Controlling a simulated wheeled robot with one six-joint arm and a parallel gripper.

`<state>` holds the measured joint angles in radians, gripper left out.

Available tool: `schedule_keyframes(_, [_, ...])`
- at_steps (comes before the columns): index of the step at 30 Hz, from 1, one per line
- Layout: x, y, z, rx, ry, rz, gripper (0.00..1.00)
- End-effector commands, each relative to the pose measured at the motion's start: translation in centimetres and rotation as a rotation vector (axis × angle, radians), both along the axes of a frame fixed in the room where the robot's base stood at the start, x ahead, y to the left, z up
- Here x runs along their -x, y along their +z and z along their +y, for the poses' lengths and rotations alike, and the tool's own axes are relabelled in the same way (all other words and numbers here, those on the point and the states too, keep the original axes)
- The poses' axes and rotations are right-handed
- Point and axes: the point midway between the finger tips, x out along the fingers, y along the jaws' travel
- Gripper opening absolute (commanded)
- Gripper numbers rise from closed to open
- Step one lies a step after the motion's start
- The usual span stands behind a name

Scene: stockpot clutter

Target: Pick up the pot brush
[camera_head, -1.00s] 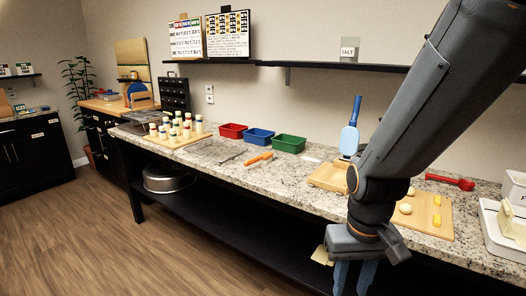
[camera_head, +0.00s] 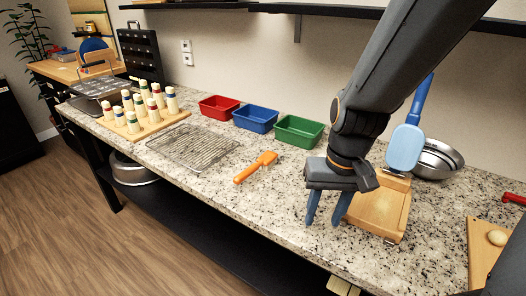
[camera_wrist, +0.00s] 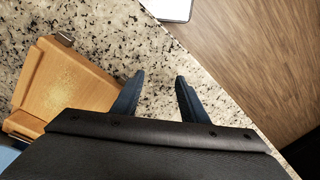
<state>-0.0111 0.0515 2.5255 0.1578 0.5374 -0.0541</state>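An orange brush-like tool (camera_head: 256,167) lies on the granite counter in the head view, with a thin handle toward the front left and a wider head. A blue long-handled paddle-shaped tool (camera_head: 406,147) stands upright behind the wooden block at the right. I cannot tell for certain which is the pot brush; the orange one looks most like it. My gripper (camera_head: 326,217) points down over the counter, right of the orange tool and left of the wooden block. Its blue fingers are apart with nothing between them, as in the wrist view (camera_wrist: 160,82).
A wooden block (camera_head: 378,213) is close right of my gripper, with a metal bowl (camera_head: 440,160) behind. A wire rack (camera_head: 192,148), a peg board (camera_head: 150,128) and red (camera_head: 219,107), blue (camera_head: 255,118) and green (camera_head: 299,131) bins stand leftward. The counter's front edge is near.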

Motion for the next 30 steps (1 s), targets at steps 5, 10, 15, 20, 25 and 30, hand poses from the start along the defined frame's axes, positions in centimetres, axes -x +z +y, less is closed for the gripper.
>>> schedule_keyframes(5, [-4.6,2.2,4.6,-0.170,-0.166,-0.037,0.40])
schedule_keyframes(10, [-10.3,4.0,8.5,-0.325,-0.357,-0.091,0.40])
schedule_keyframes(15, [-15.0,5.2,10.5,-0.423,-0.516,-0.140,0.40])
schedule_keyframes(20, [-17.4,5.6,11.3,-0.468,-0.603,-0.166,0.40])
schedule_keyframes(25, [-18.4,5.0,11.7,-0.481,-0.633,-0.172,0.40])
schedule_keyframes(30, [-19.1,3.6,12.3,-0.482,-0.633,-0.172,0.40])
